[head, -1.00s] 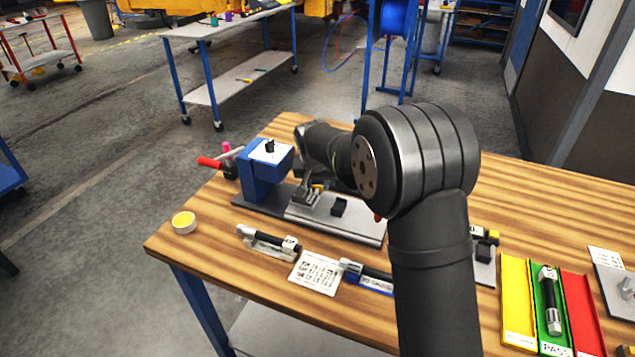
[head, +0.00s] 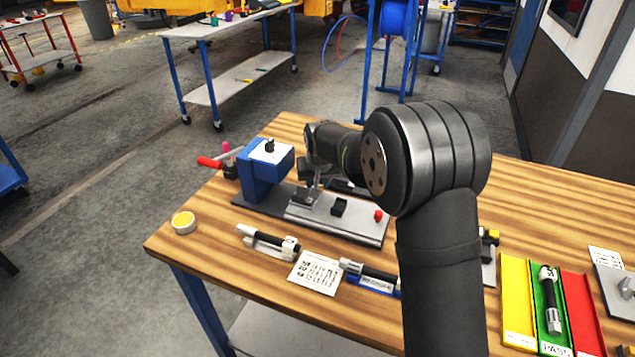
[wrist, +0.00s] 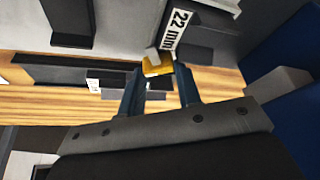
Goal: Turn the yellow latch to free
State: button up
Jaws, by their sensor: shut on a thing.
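The yellow latch (wrist: 157,66) shows in the wrist view as a small yellow piece between my fingertips. My gripper (wrist: 159,78) is shut on it, with one dark finger on each side. A dark block labelled "22 mm" (wrist: 178,32) stands just beyond the latch. In the head view the wrist is over the grey plate of the blue fixture (head: 262,180). My arm and wrist cover the latch there, so its angle cannot be told.
A red-handled lever (head: 210,162) sticks out left. Black-and-silver parts (head: 268,242) and a printed card (head: 315,272) lie in front. Yellow, green and red trays (head: 517,300) stand at right.

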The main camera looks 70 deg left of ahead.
jog(key=o, duration=1)
jog(key=shift+m, duration=0.3)
jog(key=shift+s+m+t, duration=0.1)
jog(key=shift+m+t, duration=0.5)
jog(key=shift+m, duration=0.6)
jog(key=a+v, duration=0.1)
jog(key=v, duration=1.6)
jog(key=shift+w+d+r+n+g, duration=0.6)
jog(key=shift+w+d+n, duration=1)
jog(key=shift+w, duration=2.3)
jog(key=shift+w+d+r+n+g, duration=0.4)
jog(key=shift+w+d+r+n, duration=0.8)
jog(key=shift+w, duration=2.7)
jog(key=shift+w+d+r+n+g, duration=0.45)
jog(key=shift+w+d+n, duration=1.45)
jog(key=shift+w, duration=2)
jog(key=shift+f, duration=0.1)
